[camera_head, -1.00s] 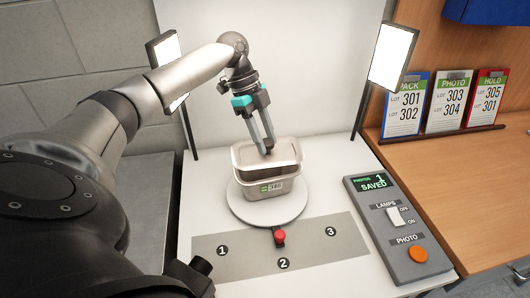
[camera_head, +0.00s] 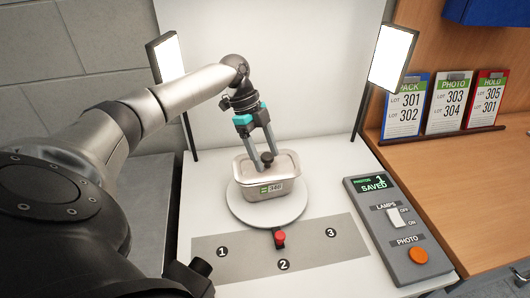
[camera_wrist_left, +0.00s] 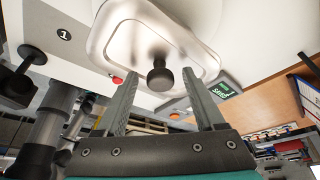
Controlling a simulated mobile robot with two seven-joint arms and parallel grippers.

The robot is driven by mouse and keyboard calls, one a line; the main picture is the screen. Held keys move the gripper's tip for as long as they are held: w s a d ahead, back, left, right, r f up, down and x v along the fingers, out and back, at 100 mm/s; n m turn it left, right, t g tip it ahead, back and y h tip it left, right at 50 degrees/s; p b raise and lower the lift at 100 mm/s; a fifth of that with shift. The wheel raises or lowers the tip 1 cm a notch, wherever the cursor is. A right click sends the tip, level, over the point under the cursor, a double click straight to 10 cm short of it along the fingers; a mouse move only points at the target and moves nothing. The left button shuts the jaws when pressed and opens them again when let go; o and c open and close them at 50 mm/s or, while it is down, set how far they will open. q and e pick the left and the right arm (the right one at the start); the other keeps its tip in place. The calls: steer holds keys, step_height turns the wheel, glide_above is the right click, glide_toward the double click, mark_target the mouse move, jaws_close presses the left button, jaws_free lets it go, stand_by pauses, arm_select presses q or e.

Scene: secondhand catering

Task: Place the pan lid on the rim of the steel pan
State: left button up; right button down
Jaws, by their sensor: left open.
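The lid's dark knob (camera_head: 268,158) stands up in the middle; the lid (camera_wrist_left: 190,35) and knob (camera_wrist_left: 160,76) also show in the left wrist view. My left gripper (camera_head: 262,158) is open, its fingers apart on either side of and just behind the knob, not closed on it. My right gripper is not in view.
The turntable (camera_head: 245,212) has a red knob (camera_head: 280,239) at its front. A grey mat (camera_head: 250,248) with numbered spots lies before it. A control box (camera_head: 395,235) is at right, and lamps (camera_head: 392,58) stand on both sides.

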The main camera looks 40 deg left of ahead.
arm_select(q)
steer(key=v, duration=1.2)
